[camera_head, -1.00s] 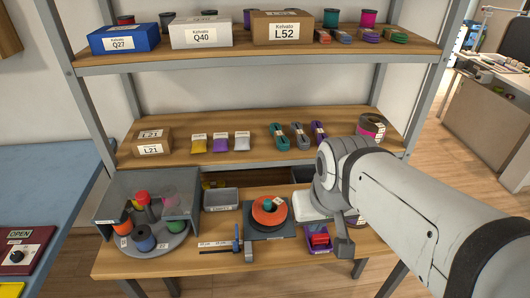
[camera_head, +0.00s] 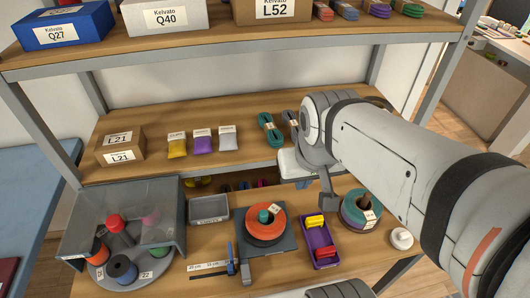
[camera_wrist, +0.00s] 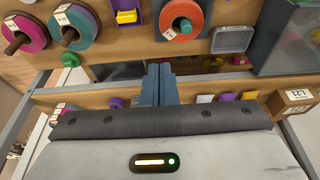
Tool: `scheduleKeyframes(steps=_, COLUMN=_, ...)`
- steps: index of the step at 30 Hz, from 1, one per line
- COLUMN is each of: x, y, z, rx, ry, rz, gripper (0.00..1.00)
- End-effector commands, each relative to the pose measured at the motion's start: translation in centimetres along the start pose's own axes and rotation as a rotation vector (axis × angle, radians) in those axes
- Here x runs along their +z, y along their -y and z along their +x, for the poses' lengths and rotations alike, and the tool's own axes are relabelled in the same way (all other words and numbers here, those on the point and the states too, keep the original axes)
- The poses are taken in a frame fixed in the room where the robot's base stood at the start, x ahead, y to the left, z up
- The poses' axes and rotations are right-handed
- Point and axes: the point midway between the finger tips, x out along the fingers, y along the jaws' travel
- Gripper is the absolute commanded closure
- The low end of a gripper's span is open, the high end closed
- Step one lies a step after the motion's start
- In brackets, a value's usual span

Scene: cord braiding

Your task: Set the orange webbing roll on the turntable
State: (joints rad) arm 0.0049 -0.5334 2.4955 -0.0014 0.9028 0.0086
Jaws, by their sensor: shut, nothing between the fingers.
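The orange webbing roll (camera_head: 265,221) lies flat on a dark square base (camera_head: 284,243) on the bench, with a teal piece at its centre. It also shows at the top of the wrist view (camera_wrist: 183,20). A round grey turntable (camera_head: 150,276) with several spools stands partly under a grey see-through hood at the left of the head view. I cannot tell whether the dark base also turns. My gripper (camera_wrist: 158,68) is shut and empty, its blue fingers apart from the roll. In the head view its fingers are not clearly visible.
A grey tray (camera_head: 208,209) stands between hood and roll. A blue upright tool (camera_head: 231,258) stands by a ruler strip. A purple bin (camera_head: 318,244) and teal roll (camera_head: 357,214) stand to the right. The shelf above (camera_head: 120,179) carries packets, cords and boxes.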

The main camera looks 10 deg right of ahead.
Motion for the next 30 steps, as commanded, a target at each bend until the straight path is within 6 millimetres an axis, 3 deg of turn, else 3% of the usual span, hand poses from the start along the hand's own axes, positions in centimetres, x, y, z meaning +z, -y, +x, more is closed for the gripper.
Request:
scheduleKeyframes(steps=5, x=-1.9, y=-0.7, z=3.2, rx=0.007, ry=0.048, rz=0.133, gripper=1.0)
scheduleKeyframes(steps=12, x=-6.9, y=-1.5, z=11.6, rx=0.044, ry=0.16, rz=0.48, gripper=1.0)
scheduleKeyframes(steps=18, x=-10.0, y=-2.2, z=18.3, rx=0.09, ry=0.228, rz=0.724, gripper=1.0)
scheduleKeyframes(steps=21, x=-10.8, y=-2.5, z=20.4, rx=0.107, ry=0.247, rz=0.799, gripper=1.0)
scheduleKeyframes(steps=30, x=-10.9, y=-2.6, z=23.2, rx=0.122, ry=0.262, rz=0.857, gripper=1.0)
